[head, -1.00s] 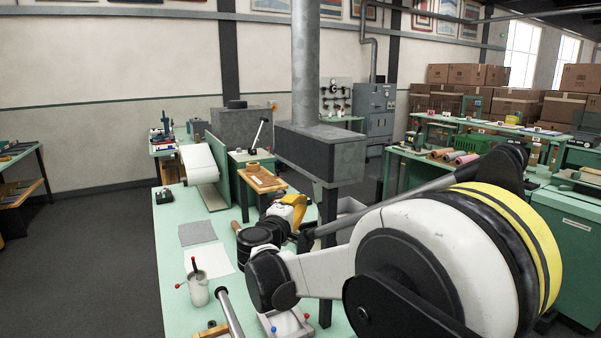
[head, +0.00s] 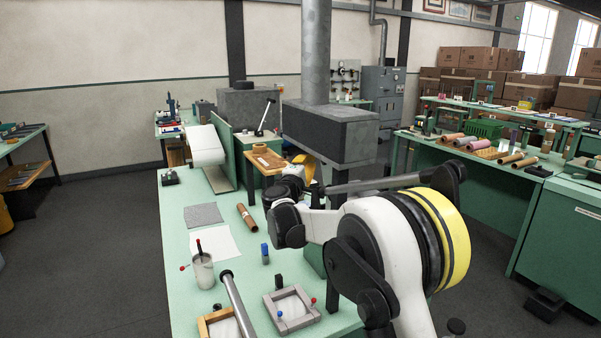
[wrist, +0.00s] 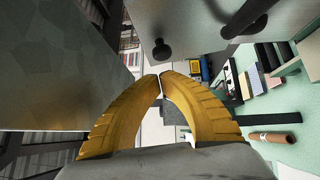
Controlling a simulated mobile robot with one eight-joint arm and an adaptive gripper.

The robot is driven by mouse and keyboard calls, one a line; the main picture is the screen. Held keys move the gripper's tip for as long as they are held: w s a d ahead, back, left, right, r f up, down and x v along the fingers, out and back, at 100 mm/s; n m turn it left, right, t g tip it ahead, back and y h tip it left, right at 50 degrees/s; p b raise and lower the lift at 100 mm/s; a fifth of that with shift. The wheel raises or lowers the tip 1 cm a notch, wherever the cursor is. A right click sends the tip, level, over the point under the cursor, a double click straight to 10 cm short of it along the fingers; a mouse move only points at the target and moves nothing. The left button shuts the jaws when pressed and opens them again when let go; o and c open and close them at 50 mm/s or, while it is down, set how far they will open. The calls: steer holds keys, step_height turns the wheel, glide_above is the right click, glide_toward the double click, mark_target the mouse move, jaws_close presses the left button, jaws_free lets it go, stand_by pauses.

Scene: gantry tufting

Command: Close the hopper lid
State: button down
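My gripper (head: 303,165) shows as a yellow patch beyond my arm in the head view, beside the grey metal box on the post. In the wrist view my gripper (wrist: 160,76) has its two curved yellow fingers drawn together at the tips, with nothing seen between them. A pale grey panel (wrist: 195,60) with a round black knob (wrist: 161,49) and a thick black handle (wrist: 248,14) lies beyond the fingertips; it may be the hopper or its lid, but I cannot tell which. The fingertips look apart from the knob. I cannot identify the lid in the head view.
The large grey box (head: 330,135) under a vertical pipe (head: 316,50) stands close behind my arm; a broad grey surface (wrist: 60,65) fills the wrist view's left. The green table (head: 180,235) holds a brown roll (head: 246,217), a cup (head: 203,270) and frames (head: 291,308).

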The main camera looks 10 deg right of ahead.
steer(key=shift+w+d+r, duration=0.15)
steer(key=shift+w+d, duration=0.05)
steer(key=shift+d, duration=0.65)
steer(key=d+r, duration=0.1)
steer(key=w+d+p, duration=0.1)
steer(key=d, duration=0.1)
steer(key=shift+r, duration=0.4)
steer(key=shift+d, duration=0.35)
steer(key=shift+a, duration=0.1)
